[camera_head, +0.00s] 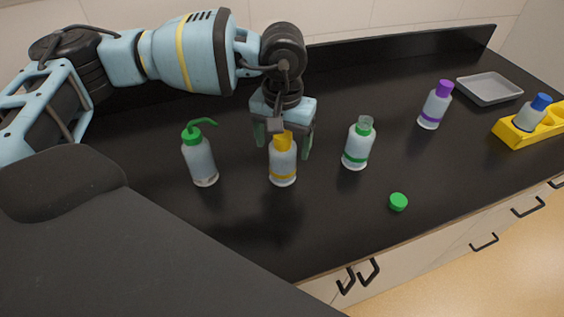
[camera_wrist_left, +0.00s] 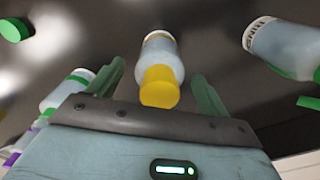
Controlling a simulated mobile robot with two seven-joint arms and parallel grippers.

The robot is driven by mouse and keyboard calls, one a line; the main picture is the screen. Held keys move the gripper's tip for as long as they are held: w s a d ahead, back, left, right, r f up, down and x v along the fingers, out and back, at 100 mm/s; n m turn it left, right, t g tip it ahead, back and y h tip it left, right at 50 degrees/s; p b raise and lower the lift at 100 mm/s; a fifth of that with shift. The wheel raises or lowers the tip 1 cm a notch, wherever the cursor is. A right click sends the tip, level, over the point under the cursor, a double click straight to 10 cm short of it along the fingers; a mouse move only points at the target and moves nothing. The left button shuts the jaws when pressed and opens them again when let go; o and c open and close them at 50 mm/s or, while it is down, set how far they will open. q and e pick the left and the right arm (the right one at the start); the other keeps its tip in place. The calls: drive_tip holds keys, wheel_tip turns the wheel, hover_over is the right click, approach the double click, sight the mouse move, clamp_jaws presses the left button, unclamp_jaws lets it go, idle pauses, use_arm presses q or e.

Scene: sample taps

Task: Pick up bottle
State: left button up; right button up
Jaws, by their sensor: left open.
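A bottle with a yellow cap and yellow band (camera_head: 283,167) stands upright on the black counter in the head view. My left gripper (camera_head: 281,143) is directly over and behind it, pointing down, with its green fingers apart. In the left wrist view the yellow-capped bottle (camera_wrist_left: 160,66) lies between the two open fingers (camera_wrist_left: 160,88), with its cap close to the palm. I cannot tell whether the fingers touch it. Other bottles stand upright: a green-spouted wash bottle (camera_head: 200,162), an uncapped green-banded bottle (camera_head: 357,147) and a purple-capped bottle (camera_head: 434,107). My right gripper is not in view.
A loose green cap (camera_head: 398,201) lies near the counter's front edge. At the right are a grey tray (camera_head: 489,89) and a yellow rack (camera_head: 515,136) holding a blue-capped bottle (camera_head: 530,113). The green-spouted and green-banded bottles flank the gripper closely.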

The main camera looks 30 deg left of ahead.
sight(285, 134)
use_arm(q)
drive_tip(key=shift+c, duration=0.6)
drive_tip(key=c, duration=1.4)
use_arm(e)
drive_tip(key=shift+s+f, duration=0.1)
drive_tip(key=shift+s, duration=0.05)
use_arm(q)
drive_tip(key=shift+r, duration=0.15)
